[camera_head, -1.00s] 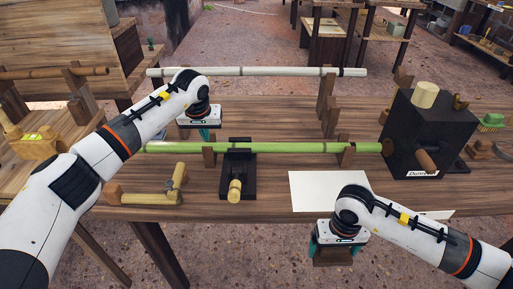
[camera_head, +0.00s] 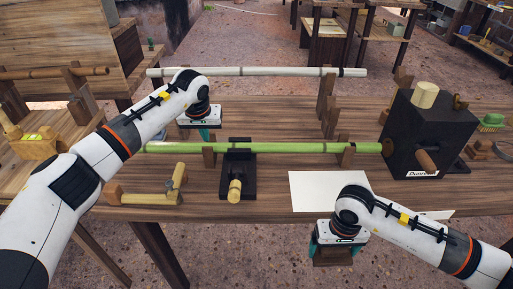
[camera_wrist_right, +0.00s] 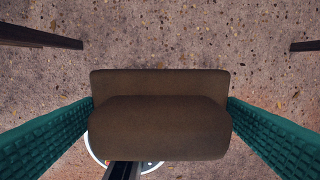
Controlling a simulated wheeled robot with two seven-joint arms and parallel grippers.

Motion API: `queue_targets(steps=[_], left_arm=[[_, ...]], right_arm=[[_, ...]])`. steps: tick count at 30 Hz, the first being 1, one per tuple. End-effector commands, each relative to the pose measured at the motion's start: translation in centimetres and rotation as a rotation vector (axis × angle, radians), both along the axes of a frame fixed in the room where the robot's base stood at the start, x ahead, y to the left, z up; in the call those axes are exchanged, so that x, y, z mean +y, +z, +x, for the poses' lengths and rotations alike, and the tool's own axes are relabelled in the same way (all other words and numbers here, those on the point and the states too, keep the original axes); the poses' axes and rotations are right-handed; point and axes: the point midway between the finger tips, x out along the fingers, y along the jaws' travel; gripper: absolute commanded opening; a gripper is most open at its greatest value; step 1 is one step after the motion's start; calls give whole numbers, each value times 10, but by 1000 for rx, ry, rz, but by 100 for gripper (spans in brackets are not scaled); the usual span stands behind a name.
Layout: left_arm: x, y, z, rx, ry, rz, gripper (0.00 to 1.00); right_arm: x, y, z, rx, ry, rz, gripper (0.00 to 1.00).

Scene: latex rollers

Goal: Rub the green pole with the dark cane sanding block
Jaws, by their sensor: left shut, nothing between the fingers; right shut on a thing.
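The green pole (camera_head: 270,148) lies level across wooden supports on the table, its right end at the black box. My left gripper (camera_head: 205,134) is shut and empty, pointing down at the pole's left part; its fingertips are partly hidden and I cannot tell if they touch it. My right gripper (camera_head: 333,250) is shut on the dark brown sanding block (camera_head: 333,259), in front of the table's front edge. In the right wrist view the block (camera_wrist_right: 160,120) sits between the teal fingers, with the floor below it.
A black box (camera_head: 432,125) with wooden knobs stands at the right. A black clamp-like stand (camera_head: 238,165) is near the pole's middle. A white sheet (camera_head: 318,190) lies at the front edge. A pale pole (camera_head: 260,71) runs behind. Several tools lie at the far right.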

Motion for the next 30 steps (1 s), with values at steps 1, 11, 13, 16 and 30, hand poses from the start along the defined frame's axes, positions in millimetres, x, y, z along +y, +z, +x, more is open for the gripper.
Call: queue_targets(steps=[1, 11, 13, 16, 30], left_arm=[[0, 0, 0, 0, 0, 0, 0], [0, 0, 0, 0, 0, 0, 0], [0, -1, 0, 0, 0, 0, 0], [0, -2, 0, 0, 0, 0, 0], [0, -10, 0, 0, 0, 0, 0]], right_arm=[[0, 0, 0, 0, 0, 0, 72], [0, 0, 0, 0, 0, 0, 72], [0, 0, 0, 0, 0, 0, 72], [0, -1, 0, 0, 0, 0, 72], [0, -6, 0, 0, 0, 0, 72]])
